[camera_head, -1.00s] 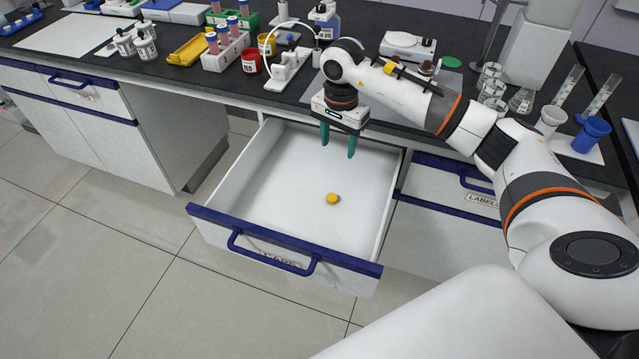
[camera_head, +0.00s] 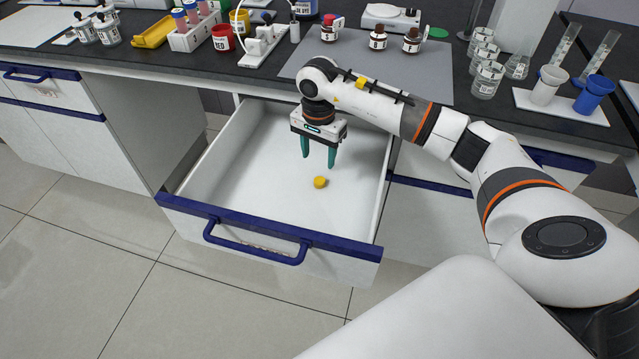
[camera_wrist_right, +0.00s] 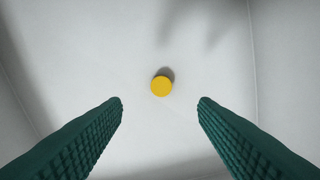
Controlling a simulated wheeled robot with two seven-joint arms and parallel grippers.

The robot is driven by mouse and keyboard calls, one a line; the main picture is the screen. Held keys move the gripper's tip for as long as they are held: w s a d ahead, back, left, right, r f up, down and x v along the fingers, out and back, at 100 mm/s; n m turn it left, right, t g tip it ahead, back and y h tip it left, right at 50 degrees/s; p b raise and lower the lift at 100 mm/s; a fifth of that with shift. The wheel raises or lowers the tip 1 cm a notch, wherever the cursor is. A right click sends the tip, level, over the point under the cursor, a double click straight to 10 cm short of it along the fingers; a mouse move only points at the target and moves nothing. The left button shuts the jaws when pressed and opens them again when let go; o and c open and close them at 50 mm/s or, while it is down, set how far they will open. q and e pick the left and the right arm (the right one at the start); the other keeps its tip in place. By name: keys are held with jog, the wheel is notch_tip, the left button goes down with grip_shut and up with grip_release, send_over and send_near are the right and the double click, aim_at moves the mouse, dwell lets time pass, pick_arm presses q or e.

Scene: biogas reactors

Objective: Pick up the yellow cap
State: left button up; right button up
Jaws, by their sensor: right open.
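The yellow cap (camera_head: 320,182) lies on the white floor of the open drawer (camera_head: 215,176). In the right wrist view the cap (camera_wrist_right: 161,86) shows as a round yellow disc, centred ahead of the fingertips. My right gripper (camera_head: 318,163) points down inside the drawer, with its green fingers apart and nothing between them. It is above and slightly behind the cap, not touching it. The same fingers (camera_wrist_right: 160,102) show spread on both sides in the right wrist view. My left gripper is not in view.
The drawer's blue-edged front (camera_head: 262,228) and its side walls surround the cap. The dark worktop (camera_head: 330,65) behind holds brown bottles, a red cup (camera_head: 222,38), a yellow tray (camera_head: 153,33) and glass beakers (camera_head: 487,80). The drawer floor around the cap is clear.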

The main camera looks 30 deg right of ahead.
aim_at(320, 180)
jog(key=f, duration=0.8)
jog(key=shift+d+f, duration=0.2)
jog(key=shift+d, duration=0.05)
jog(key=c, duration=1)
